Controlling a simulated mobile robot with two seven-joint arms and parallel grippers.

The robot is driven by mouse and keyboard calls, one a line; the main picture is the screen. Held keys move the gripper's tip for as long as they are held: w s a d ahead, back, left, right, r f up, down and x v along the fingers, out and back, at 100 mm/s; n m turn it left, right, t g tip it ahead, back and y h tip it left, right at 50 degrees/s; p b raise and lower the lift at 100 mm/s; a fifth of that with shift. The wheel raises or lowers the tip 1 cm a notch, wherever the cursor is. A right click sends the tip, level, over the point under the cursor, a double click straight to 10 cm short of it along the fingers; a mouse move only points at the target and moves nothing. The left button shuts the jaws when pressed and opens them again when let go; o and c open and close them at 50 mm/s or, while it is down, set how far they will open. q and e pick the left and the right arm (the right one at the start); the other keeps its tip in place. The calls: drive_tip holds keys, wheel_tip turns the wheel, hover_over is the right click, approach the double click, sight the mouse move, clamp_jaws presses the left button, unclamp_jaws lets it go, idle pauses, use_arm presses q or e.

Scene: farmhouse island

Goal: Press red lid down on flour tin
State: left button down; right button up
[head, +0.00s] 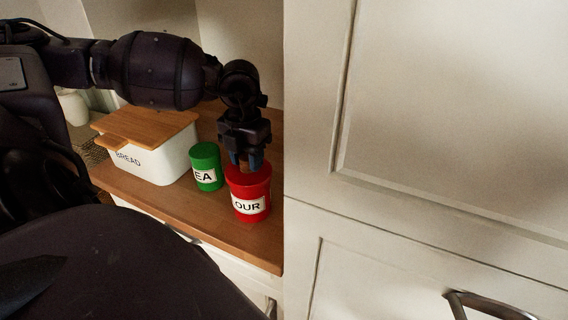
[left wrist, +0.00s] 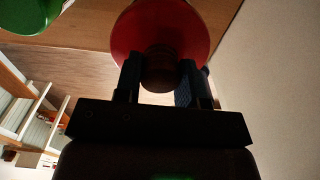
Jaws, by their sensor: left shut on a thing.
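The red flour tin (head: 251,205) stands upright on the wooden counter, with "OUR" of its label showing. The red lid (head: 248,176) is on top of the tin; I cannot tell how fully it is seated. My left gripper (head: 246,160) comes down from above onto the lid. In the left wrist view the round red lid (left wrist: 160,25) lies ahead of the gripper (left wrist: 162,78), whose fingers are shut on its dark knob (left wrist: 160,72). The tin body is hidden there. My right gripper is not in view.
A green tea tin (head: 205,167) stands just left of the flour tin. A white bread box (head: 160,165) with a wooden lid (head: 150,128) is farther left. A tall cream cabinet panel (head: 440,100) rises close on the right. The counter's front edge (head: 225,240) is near.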

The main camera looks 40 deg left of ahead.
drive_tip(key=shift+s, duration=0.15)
use_arm(q)
drive_tip(key=shift+f, duration=0.35)
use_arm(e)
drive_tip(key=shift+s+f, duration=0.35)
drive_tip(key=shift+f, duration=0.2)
use_arm(q)
drive_tip(key=c, duration=1)
unclamp_jaws()
drive_tip(key=o, duration=0.4)
drive_tip(key=shift+c, duration=0.2)
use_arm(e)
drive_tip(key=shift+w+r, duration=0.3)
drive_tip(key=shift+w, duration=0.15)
use_arm(q)
drive_tip(key=shift+c, duration=1.4)
drive_tip(key=shift+r, duration=0.15)
